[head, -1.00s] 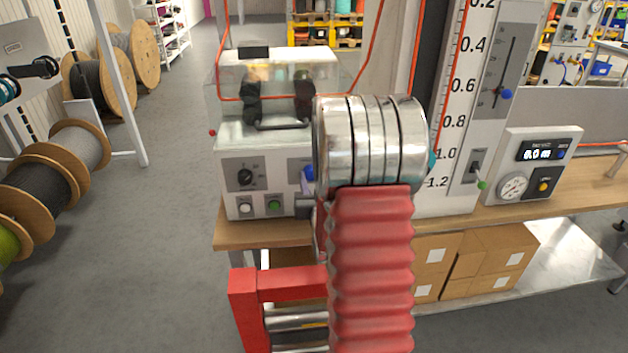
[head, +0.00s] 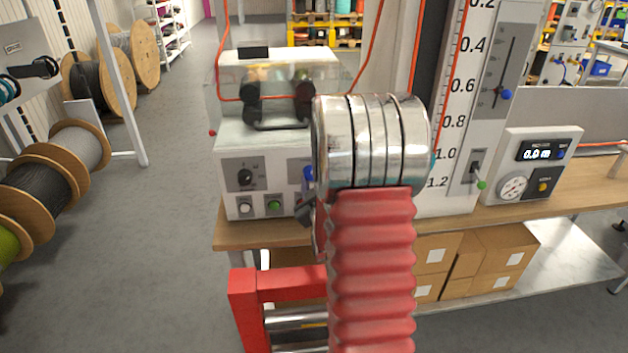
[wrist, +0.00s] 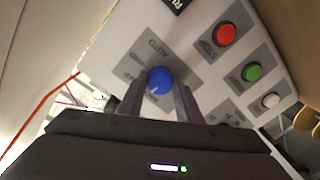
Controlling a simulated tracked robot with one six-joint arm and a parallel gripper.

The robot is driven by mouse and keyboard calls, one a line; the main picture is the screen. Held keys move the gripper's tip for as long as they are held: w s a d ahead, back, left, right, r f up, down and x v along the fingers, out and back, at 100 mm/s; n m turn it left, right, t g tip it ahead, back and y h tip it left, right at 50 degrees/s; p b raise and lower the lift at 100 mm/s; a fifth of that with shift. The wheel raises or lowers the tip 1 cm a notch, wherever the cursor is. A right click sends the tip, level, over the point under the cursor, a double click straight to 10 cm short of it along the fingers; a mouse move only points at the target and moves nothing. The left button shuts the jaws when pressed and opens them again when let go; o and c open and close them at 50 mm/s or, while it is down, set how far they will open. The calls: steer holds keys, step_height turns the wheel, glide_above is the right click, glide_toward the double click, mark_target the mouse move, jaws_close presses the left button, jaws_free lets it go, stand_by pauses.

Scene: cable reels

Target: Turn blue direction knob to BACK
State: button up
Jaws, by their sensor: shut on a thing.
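The blue direction knob (wrist: 159,79) sits on a grey label plate on the white machine's front panel in the wrist view. A pale mark on the knob points toward the lower left of that view. In the head view the knob (head: 308,174) shows just left of my arm, which hides most of the gripper.
The white machine (head: 277,141) stands on a wooden bench (head: 262,233). Red (wrist: 227,35), green (wrist: 252,71) and white (wrist: 271,100) buttons lie close to the knob. A black knob (head: 245,177) is further left. A measuring board (head: 450,130) stands behind my arm.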

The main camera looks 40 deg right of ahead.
steer(key=shift+f+n, duration=0.1)
steer(key=shift+n, duration=0.4)
steer(key=o, duration=1)
steer(key=shift+o, duration=0.2)
steer(key=shift+a, duration=0.1)
